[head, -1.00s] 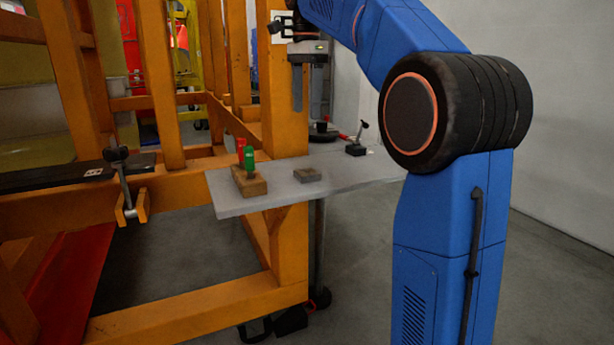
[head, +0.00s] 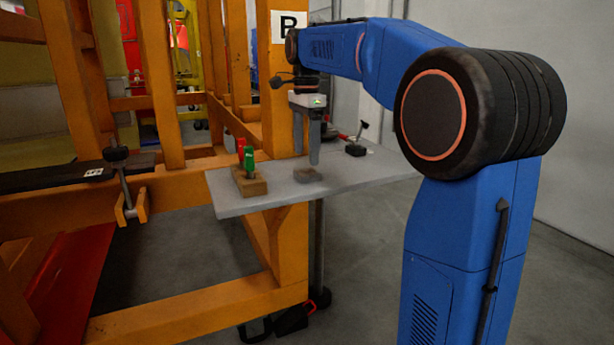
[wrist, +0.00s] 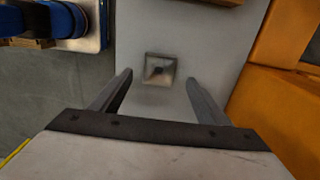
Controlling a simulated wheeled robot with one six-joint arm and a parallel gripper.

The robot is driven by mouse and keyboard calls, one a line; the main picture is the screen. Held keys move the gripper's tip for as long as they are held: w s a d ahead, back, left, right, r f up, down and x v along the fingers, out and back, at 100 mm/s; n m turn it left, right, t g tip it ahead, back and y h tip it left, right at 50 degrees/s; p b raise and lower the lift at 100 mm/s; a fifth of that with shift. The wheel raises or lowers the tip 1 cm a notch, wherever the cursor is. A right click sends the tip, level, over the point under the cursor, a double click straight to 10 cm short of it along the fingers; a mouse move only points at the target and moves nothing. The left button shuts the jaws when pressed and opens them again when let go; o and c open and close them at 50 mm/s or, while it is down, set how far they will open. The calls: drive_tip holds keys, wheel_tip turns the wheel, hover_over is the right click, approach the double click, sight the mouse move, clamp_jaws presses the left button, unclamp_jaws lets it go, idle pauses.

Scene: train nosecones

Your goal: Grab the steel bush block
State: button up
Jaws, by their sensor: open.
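The steel bush block (head: 307,175) is a small grey square block lying on the grey shelf plate (head: 350,177). In the wrist view the block (wrist: 160,69) shows a dark spot at its middle and lies ahead of the fingertips, between their lines. My gripper (head: 306,158) points down above the block in the head view, with its two fingers apart and empty. In the wrist view my gripper (wrist: 158,78) is open, one finger to each side of the block and not touching it. The exact height of the fingertips above the plate is hard to tell.
A wooden block (head: 250,183) with red and green handled tools stands left of the steel block. A small black clamp (head: 357,142) stands behind right on the plate. An orange frame post (head: 285,90) rises close behind my gripper. Bare plate surrounds the block.

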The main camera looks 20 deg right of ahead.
sight(307, 175)
drive_tip(key=shift+s+d+f, duration=0.1)
drive_tip(key=shift+f, duration=2.55)
drive_tip(key=c, duration=1.5)
drive_tip(key=shift+o, duration=0.2)
drive_tip(key=shift+r, duration=0.1)
